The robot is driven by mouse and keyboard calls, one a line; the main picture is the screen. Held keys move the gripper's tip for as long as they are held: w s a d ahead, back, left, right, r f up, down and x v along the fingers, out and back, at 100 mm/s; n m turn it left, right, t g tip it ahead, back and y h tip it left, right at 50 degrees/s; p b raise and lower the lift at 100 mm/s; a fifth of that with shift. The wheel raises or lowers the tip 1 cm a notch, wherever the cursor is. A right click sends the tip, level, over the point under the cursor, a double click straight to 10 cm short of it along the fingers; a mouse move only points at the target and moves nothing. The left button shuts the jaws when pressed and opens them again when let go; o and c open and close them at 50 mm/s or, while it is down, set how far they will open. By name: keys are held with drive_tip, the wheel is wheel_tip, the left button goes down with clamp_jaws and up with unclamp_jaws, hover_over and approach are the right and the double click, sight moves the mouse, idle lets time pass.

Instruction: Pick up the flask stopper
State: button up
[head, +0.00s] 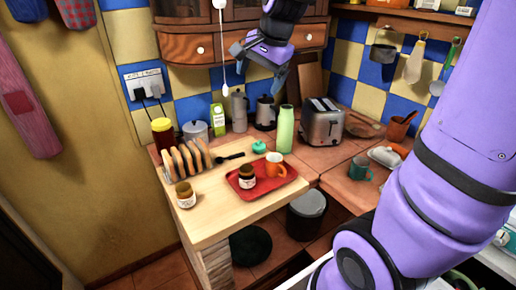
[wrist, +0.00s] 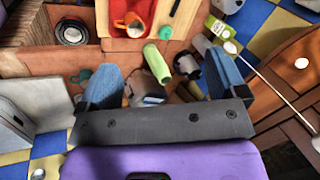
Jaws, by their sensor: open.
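The flask stopper (head: 259,147) is a small teal-green round cap lying on the pale wooden board just behind the red tray in the head view. In the wrist view a small teal shape (wrist: 165,32) beside the flask's end looks like it. The light green flask (head: 283,130) stands upright to the right of the stopper; it also shows in the wrist view (wrist: 185,62). My gripper (head: 259,68) is open and empty, high above the counter in front of the wall cabinet. Its two blue fingers are wide apart in the wrist view (wrist: 165,78).
The red tray (head: 284,189) carries an orange mug (head: 275,164) and a dark jar (head: 247,177). A black utensil (head: 229,157) lies left of the stopper, beside a toast rack (head: 185,160).

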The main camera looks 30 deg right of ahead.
drive_tip(key=w+d+f+m, duration=0.4)
drive_tip(key=w+f+m, duration=0.1)
drive_tip(key=w, duration=0.3)
drive_tip(key=m+g, duration=0.1)
drive_tip(key=m, duration=1.3)
approach(259, 141)
drive_tip(key=f, duration=0.1)
drive_tip(key=x, duration=1.1)
drive_tip(key=shift+a, duration=0.1)
drive_tip(key=c, duration=1)
